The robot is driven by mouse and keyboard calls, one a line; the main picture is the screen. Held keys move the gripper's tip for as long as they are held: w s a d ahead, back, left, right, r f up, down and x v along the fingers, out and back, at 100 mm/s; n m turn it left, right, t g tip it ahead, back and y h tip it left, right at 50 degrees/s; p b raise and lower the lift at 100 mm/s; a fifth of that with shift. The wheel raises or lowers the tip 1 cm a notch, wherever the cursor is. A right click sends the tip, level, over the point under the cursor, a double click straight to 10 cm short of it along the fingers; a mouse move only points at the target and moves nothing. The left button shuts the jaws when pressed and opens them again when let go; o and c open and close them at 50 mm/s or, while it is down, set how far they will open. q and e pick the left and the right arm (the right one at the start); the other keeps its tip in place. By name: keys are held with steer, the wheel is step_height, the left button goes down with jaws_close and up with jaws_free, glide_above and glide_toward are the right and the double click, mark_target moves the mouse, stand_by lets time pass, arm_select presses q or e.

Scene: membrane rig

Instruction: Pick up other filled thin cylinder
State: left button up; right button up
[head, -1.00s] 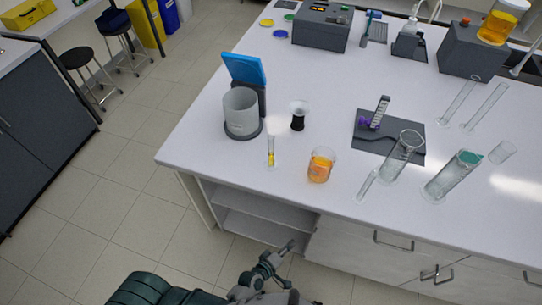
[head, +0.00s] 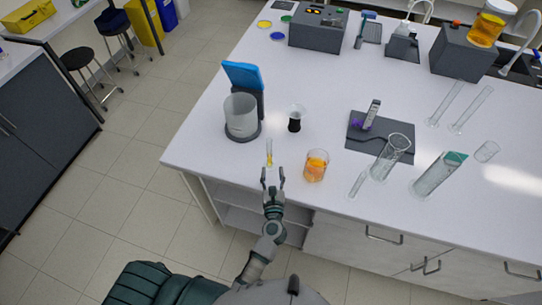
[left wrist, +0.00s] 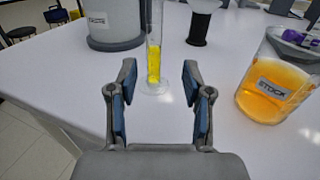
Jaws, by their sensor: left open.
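A thin clear cylinder with yellow liquid (head: 269,153) stands upright near the bench's front edge. In the left wrist view the yellow-filled cylinder (left wrist: 154,58) stands on its round base just beyond the fingertips, roughly centred between them. My left gripper (head: 272,175) is open and empty, in front of the cylinder and apart from it; its two fingers also show in the left wrist view (left wrist: 158,85). Other thin cylinders stand at the right, one near the front edge (head: 357,184) and two farther back (head: 446,103) (head: 472,110); they look clear. My right gripper is not in view.
A beaker of orange liquid (head: 315,165) labelled STOCK stands close on the right. A grey container on a dark base (head: 241,115) is behind left, a dark-bottomed vessel (head: 295,119) behind right. Larger cylinders (head: 391,157) (head: 437,174) stand farther right. The left front bench corner is bare.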

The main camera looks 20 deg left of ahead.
mark_target(269, 159)
arm_select(q)
steer(key=x, duration=0.5)
steer(key=a+p+x, duration=0.1)
steer(key=x, duration=0.1)
steer(key=shift+w+a+f, duration=0.15)
steer(key=shift+f, duration=0.2)
steer(key=shift+w+f, duration=0.1)
steer(key=shift+w, duration=0.2)
steer(key=shift+s, duration=0.1)
steer(key=shift+c, duration=0.8)
steer(key=shift+d, duration=0.2)
jaws_close()
steer(key=shift+a, duration=0.1)
